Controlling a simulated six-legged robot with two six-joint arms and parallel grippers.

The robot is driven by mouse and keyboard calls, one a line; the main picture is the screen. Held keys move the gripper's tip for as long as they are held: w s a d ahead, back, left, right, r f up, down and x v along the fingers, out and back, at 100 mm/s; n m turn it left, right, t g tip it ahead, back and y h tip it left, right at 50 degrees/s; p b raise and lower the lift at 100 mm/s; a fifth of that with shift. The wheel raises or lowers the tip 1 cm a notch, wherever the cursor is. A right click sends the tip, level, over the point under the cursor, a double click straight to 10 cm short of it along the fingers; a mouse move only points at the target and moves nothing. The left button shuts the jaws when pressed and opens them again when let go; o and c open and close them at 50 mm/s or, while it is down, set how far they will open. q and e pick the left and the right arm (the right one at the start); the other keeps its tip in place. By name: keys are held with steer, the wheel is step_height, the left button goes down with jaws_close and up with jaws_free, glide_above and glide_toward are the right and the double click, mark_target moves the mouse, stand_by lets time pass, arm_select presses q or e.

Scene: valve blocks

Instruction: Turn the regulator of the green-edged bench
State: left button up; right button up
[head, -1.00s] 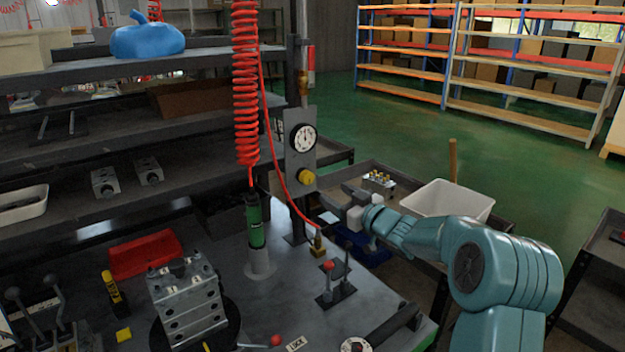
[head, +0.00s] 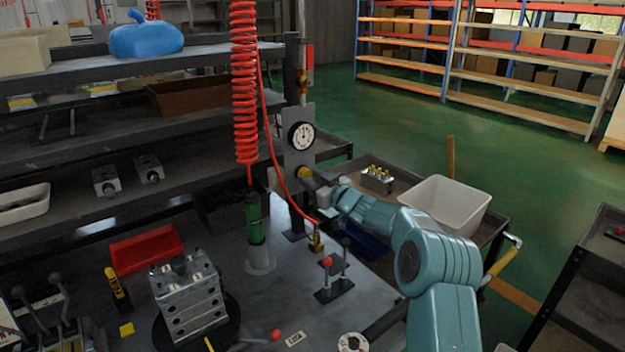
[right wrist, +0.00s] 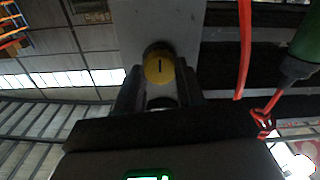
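The regulator is a yellow knob (head: 304,173) below a round white gauge (head: 301,135) on a grey upright plate, at the back of the bench (head: 262,305). My right gripper (head: 314,178) is at the knob, its fingers pointing left and partly covering it. In the right wrist view the knob (right wrist: 159,68) faces me with a dark upright mark, between the two fingertips (right wrist: 160,78). The fingers stand apart on either side of it; firm contact does not show. My left gripper is not in view.
A red coiled hose (head: 245,85) hangs left of the plate, with a green tool (head: 254,220) below. A red-knobbed lever (head: 327,270) and a metal valve block (head: 188,298) stand on the bench. A cart with a white bin (head: 445,205) is to the right.

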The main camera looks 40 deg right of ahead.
steer(key=shift+c, duration=1.3)
steer(key=n+b, duration=0.2)
steer(key=n, duration=0.2)
steer(key=shift+n, duration=0.4)
steer(key=shift+n+b, duration=0.85)
steer(key=shift+n, duration=1.05)
steer(key=o, duration=1)
steer(key=shift+o, duration=0.2)
